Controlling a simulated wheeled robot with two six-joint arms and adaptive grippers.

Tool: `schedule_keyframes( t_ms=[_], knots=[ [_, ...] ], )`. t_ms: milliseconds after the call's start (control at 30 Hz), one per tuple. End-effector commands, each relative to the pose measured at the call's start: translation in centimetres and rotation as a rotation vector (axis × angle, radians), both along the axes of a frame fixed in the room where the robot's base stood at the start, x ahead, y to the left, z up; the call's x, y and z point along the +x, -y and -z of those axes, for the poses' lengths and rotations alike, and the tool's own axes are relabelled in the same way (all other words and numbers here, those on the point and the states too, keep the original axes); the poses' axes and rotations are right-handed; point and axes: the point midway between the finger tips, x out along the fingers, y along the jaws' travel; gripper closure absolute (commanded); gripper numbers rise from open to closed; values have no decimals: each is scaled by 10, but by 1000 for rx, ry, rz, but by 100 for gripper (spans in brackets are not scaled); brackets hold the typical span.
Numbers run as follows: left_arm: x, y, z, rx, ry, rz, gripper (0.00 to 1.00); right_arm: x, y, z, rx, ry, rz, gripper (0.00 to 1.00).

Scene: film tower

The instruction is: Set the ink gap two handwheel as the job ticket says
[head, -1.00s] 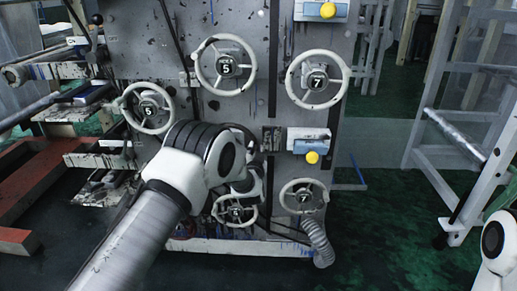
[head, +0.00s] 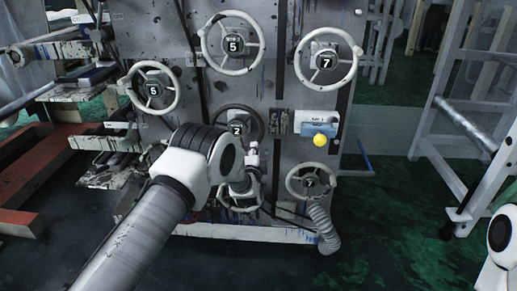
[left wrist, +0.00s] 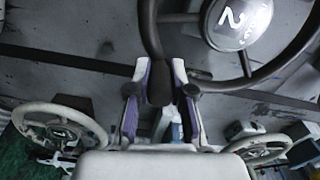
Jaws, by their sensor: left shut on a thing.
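The dark-rimmed handwheel marked 2 (head: 222,113) is on the grey machine panel, partly hidden by my left arm. In the left wrist view its hub (left wrist: 238,22) and dark rim (left wrist: 290,62) are close, at the top right. My left gripper (left wrist: 160,82) is shut on a dark handle (left wrist: 160,84) at the rim, which stands between its purple-lined fingers. In the head view my left gripper (head: 250,160) is at the lower right of this wheel, its fingertips hard to make out. My right gripper is not in view. No readable job ticket shows.
Pale handwheels surround it: one marked 5 (head: 253,47), one at left (head: 173,92), one marked 7 (head: 354,62) and a lower right one (head: 328,181). A yellow knob (head: 320,140) sits below a small display (head: 316,117). A ribbed hose (head: 325,225) hangs below. A ladder-like frame (head: 425,110) stands right.

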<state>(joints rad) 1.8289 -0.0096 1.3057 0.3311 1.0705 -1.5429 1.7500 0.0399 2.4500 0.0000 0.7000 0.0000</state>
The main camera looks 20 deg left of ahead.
Motion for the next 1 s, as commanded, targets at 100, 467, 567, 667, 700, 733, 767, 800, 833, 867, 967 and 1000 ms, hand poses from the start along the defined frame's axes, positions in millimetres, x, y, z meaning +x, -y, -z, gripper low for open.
schedule_keyframes(
  t_ms=[100,467,567,667,700,733,767,800,833,867,967,1000],
  knots=[
    [-3,-8,9,103,-32,-2,100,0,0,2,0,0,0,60],
    [-10,-32,21,426,-126,0,100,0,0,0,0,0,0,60],
    [-12,-39,24,507,-148,-2,100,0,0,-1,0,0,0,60],
    [-13,-45,25,577,-168,-1,100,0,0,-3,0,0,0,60],
    [-14,-47,25,602,-175,-1,100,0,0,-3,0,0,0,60],
    [-14,-48,25,618,-180,-1,100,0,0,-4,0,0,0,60],
    [-15,-50,26,634,-186,-1,100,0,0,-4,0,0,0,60],
    [-15,-52,26,655,-192,-1,100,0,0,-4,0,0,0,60],
    [-15,-53,26,667,-195,-1,100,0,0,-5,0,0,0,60],
    [-16,-54,26,680,-199,-1,100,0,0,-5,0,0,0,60],
    [-16,-56,26,713,-207,-1,100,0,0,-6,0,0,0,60],
    [-17,-57,26,723,-210,-1,100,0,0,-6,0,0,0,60]
  ],
)
